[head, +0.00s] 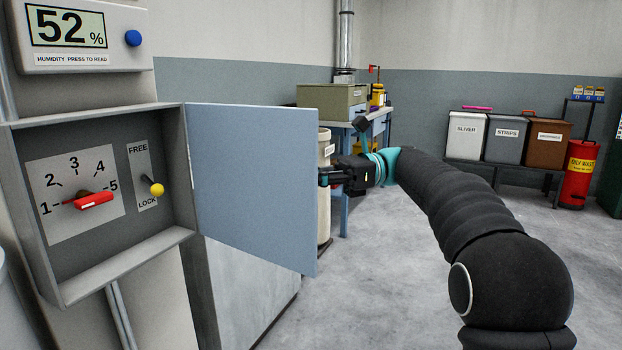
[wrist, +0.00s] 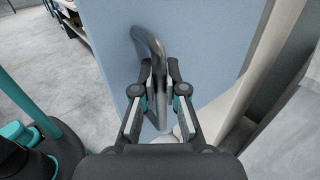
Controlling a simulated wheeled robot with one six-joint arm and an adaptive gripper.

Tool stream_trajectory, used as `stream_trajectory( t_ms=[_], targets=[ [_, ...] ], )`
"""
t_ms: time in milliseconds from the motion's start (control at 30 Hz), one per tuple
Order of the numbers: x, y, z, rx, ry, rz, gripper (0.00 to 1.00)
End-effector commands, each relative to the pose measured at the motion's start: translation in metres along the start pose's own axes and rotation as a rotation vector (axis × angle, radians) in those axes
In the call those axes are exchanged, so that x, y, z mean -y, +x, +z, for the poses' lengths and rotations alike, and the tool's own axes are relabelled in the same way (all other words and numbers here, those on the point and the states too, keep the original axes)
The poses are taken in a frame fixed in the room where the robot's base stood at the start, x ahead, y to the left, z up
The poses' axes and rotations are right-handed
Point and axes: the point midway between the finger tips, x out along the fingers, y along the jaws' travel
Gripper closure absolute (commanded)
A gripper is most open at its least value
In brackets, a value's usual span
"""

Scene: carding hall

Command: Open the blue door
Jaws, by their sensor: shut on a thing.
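The blue door (head: 252,185) stands swung wide open from the grey wall box (head: 120,290), hinged at the box's right edge. Its inner face shows in the head view, and its outer face (wrist: 200,35) fills the top of the wrist view. A grey bar handle (wrist: 147,45) sits on the outer face. My gripper (wrist: 160,92) is shut on the handle, with a finger on each side of it. In the head view my gripper (head: 328,177) is at the door's far right edge, its fingertips partly hidden behind the door.
Inside the box are a red dial knob (head: 94,201) and a yellow-tipped lever (head: 156,189). A humidity display (head: 70,28) is above. A workbench (head: 375,115) and pale drum (head: 324,200) stand behind the door. Bins (head: 468,138) line the back; floor at centre right is clear.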

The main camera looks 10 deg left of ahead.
Motion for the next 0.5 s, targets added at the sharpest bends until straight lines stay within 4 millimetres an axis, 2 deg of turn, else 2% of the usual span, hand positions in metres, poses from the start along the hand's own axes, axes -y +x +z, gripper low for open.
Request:
stream_trajectory(
  t_ms=[400,433,500],
  targets=[
    [0.0012,-0.0021,0.001,0.001,-0.002,-0.007,1.0],
    [0.0012,-0.0022,0.001,0.001,-0.002,-0.008,0.84],
    [0.0011,-0.0024,0.001,0.001,-0.002,-0.008,0.67]
  ],
)
